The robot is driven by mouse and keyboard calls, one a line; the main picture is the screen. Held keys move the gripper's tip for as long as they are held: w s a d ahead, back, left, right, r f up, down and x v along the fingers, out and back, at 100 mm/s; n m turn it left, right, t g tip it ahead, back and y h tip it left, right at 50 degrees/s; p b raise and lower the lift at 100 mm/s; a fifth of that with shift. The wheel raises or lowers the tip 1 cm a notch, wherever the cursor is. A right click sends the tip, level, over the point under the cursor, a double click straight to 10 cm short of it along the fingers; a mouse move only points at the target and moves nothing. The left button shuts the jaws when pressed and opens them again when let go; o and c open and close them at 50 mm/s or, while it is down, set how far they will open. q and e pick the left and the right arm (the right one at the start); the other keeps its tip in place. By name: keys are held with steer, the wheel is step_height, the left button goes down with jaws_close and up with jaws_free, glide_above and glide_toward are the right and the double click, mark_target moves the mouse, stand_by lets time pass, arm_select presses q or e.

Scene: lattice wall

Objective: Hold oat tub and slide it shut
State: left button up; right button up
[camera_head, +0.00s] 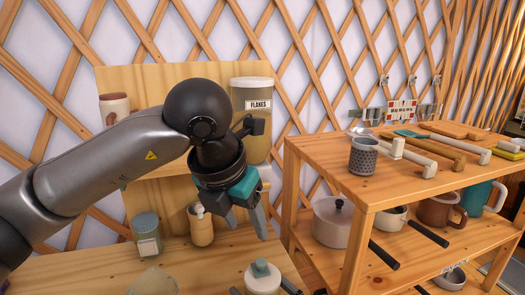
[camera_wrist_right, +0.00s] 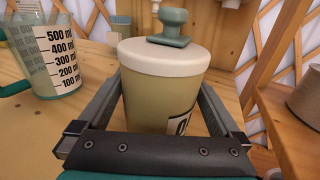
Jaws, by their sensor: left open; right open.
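I cannot tell whether the lid sits fully closed. My right gripper (camera_wrist_right: 160,105) is open, with one finger on each side of the tub; contact is unclear. Its fingers show beside the lid at the bottom of the head view. My left gripper (camera_head: 248,226) is open and empty, pointing down above and slightly left of the lid.
A measuring jug (camera_wrist_right: 45,60) stands left of the tub. A lidded green jar (camera_head: 146,233) and a beige bottle (camera_head: 200,226) stand behind. A FLAKES jar (camera_head: 252,115) is on the shelf above. A wooden rack (camera_head: 350,190) with pots and tools is close on the right.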

steer(key=shift+r+p+v, duration=0.2)
steer(key=shift+v, duration=0.7)
steer(key=shift+r+p+v, duration=0.15)
steer(key=shift+v, duration=0.8)
steer(key=shift+s+d, duration=0.1)
